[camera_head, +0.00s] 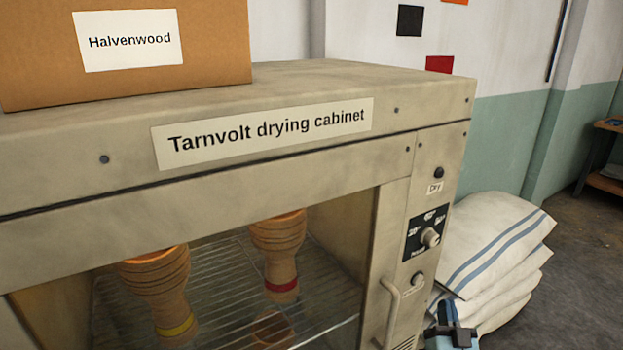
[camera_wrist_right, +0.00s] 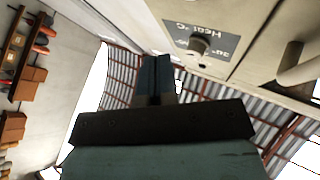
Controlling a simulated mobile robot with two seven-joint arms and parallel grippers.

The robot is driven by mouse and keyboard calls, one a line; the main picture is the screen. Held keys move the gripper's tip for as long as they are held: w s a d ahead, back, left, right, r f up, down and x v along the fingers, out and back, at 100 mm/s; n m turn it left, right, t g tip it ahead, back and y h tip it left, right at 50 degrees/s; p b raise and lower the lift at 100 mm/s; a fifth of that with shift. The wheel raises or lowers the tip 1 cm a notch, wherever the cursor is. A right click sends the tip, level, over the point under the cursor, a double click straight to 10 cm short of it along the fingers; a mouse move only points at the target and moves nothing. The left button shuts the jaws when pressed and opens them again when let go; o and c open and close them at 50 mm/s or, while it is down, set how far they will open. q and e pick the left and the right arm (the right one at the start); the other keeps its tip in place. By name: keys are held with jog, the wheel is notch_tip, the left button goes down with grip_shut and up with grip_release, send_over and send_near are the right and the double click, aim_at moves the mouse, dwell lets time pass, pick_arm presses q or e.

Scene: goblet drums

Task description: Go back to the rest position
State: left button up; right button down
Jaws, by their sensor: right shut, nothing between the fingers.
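My right gripper (camera_head: 449,318) is at the bottom of the head view, to the right of the drying cabinet's handle, in front of the stacked sacks. Its fingers also show in the right wrist view (camera_wrist_right: 156,72), shut with nothing between them, pointing up past the control panel. It is empty and looks apart from the cabinet. My left gripper is not in either view. The drying cabinet (camera_head: 250,90) fills most of the head view. Behind its front opening, goblet drums stand on a wire rack, one with a yellow band (camera_head: 160,290) and one with a red band (camera_head: 279,250).
A cardboard box (camera_head: 215,45) labelled Halvenwood sits on top of the cabinet. The cabinet's handle (camera_head: 391,305) and Heat knob (camera_head: 430,237) jut from its right front; the knob also shows in the wrist view (camera_wrist_right: 199,45). Stacked white sacks (camera_head: 500,240) lie right of it.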

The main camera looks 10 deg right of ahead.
jog(key=s+a+f+n+g+y, duration=0.4)
jog(key=s+a+f+g, duration=0.2)
jog(key=s+a+f, duration=0.45)
jog(key=s+a+f+n+g+y, duration=0.35)
jog(key=s+a+f+g, duration=0.4)
jog(key=s, duration=0.55)
pick_arm(q)
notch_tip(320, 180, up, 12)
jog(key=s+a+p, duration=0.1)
jog(key=p, duration=1.5)
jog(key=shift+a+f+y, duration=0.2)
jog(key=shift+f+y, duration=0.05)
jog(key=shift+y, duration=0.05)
pick_arm(e)
notch_tip(320, 180, up, 15)
jog(key=d+t, duration=0.1)
jog(key=shift+f+t+y, duration=0.15)
jog(key=shift+t+y, duration=0.2)
jog(key=shift+y, duration=0.1)
